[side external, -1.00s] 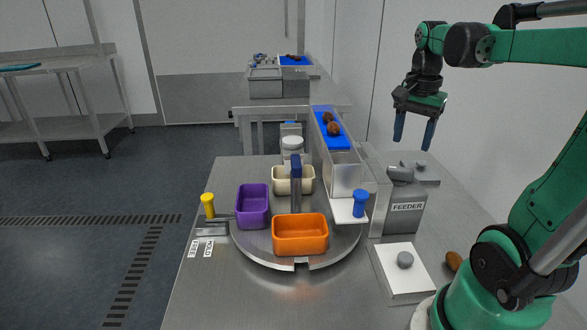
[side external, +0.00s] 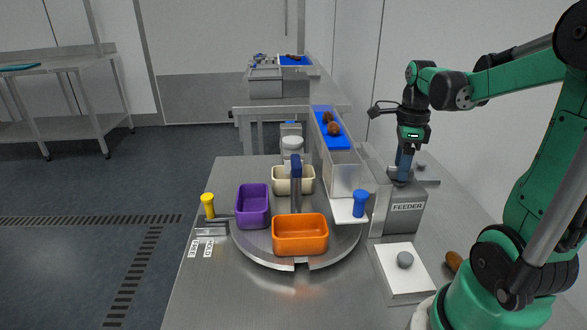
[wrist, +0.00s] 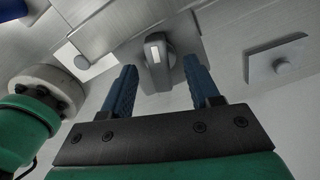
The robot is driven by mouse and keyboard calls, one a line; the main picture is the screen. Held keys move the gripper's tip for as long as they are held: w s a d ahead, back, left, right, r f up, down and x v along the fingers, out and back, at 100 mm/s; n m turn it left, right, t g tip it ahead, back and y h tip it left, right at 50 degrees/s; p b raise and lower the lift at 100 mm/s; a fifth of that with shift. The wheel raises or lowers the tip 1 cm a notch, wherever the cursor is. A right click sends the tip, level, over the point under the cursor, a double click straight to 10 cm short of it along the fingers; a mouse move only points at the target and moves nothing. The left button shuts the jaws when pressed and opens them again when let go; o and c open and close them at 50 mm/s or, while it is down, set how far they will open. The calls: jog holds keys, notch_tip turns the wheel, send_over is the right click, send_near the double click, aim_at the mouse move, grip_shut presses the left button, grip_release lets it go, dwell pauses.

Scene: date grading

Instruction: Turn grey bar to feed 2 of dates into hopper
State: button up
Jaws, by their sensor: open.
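The grey bar (wrist: 157,62) is on top of the box marked FEEDER (side external: 405,212). In the wrist view it stands between my open fingers, with a gap visible on each side. My gripper (side external: 403,172) points down just above the feeder; its fingers mostly hide the bar in the side external view. The gripper also shows in the wrist view (wrist: 160,70). Brown dates (side external: 333,129) lie on the blue strip of the sloping chute (side external: 345,172) left of the feeder. I cannot tell which part is the hopper.
A turntable (side external: 262,250) carries orange (side external: 300,250), purple (side external: 252,217) and cream (side external: 281,186) bins. A white plate with a grey button (side external: 405,260) and a brown item (side external: 453,262) lie near my base.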

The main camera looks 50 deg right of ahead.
jog(key=shift+f, duration=0.25)
grip_shut()
jog(key=n, duration=0.5)
dwell(0.4)
grip_release()
jog(key=shift+r, duration=2.8)
